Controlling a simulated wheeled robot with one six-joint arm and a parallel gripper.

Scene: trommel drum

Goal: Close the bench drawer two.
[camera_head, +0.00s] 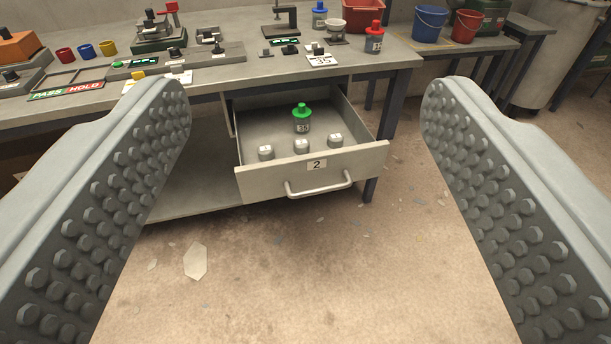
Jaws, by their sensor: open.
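Bench drawer two (355,162) is pulled out from under the right end of the grey bench (225,75). Its front carries a plate marked 2 and a pale bar handle (319,185). My gripper (307,105) is open and empty. Its two studded fingers frame the drawer from left and right in the picture, nearer to the camera, and do not appear to touch it.
The bench top holds small cups, PASS/HOLD trays (66,91), devices and a red-capped bottle (374,38). A blue bucket (428,24) and a red bucket (466,26) stand on a table at the back right. The floor before the drawer is clear except for flat debris (195,261).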

